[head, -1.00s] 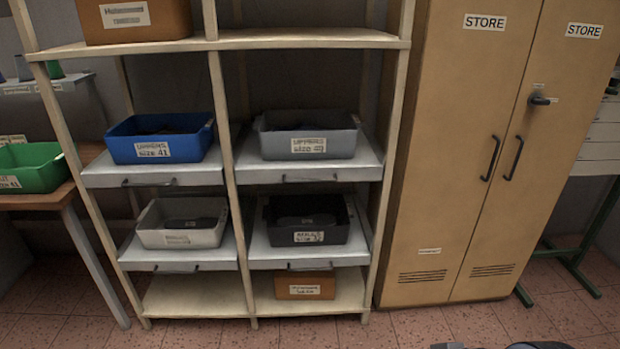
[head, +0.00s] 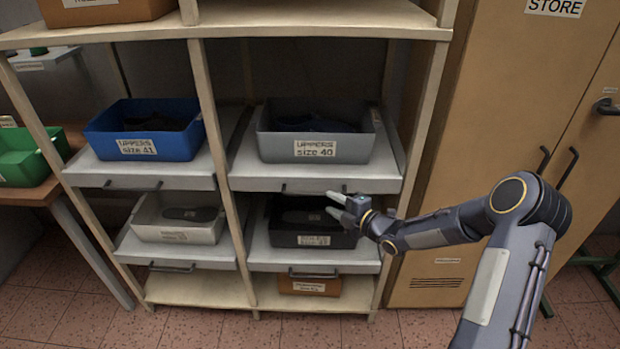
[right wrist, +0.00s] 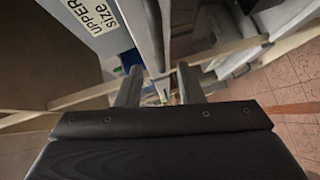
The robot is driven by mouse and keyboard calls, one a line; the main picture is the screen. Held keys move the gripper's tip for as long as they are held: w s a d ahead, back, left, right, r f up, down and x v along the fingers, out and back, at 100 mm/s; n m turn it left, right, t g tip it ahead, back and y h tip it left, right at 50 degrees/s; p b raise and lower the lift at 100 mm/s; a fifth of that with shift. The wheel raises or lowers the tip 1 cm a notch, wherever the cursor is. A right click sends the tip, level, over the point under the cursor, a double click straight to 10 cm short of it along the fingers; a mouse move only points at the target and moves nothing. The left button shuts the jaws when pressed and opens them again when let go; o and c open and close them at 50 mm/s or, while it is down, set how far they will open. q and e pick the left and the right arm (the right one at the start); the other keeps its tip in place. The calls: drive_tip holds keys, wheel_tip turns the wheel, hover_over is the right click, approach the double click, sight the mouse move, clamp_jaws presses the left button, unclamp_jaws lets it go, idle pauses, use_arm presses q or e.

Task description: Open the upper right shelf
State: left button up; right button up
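The upper right shelf (head: 240,183) is a grey pull-out tray with a dark bar handle (head: 305,188) along its front edge. It carries a grey bin (head: 270,145) labelled "UPPERS size 40". My right gripper (head: 336,205) is just below the right part of that handle, with its fingers pointing left. My left gripper is not in view.
The upper left shelf holds a blue bin (head: 140,148). Below are a lower right shelf (head: 262,257) with a black bin (head: 300,240) and a lower left shelf with a light grey bin (head: 175,235). A wooden post (head: 418,140) and a tan store cabinet (head: 490,90) stand to the right.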

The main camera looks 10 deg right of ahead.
sight(316, 195)
drive_tip(key=shift+w+a+f+n+y, duration=0.15)
drive_tip(key=shift+w+a+n+y, duration=0.2)
drive_tip(key=shift+w, duration=0.2)
drive_tip(key=p+x, duration=0.2)
drive_tip(key=x, duration=0.5)
drive_tip(key=shift+a, duration=0.1)
clamp_jaws()
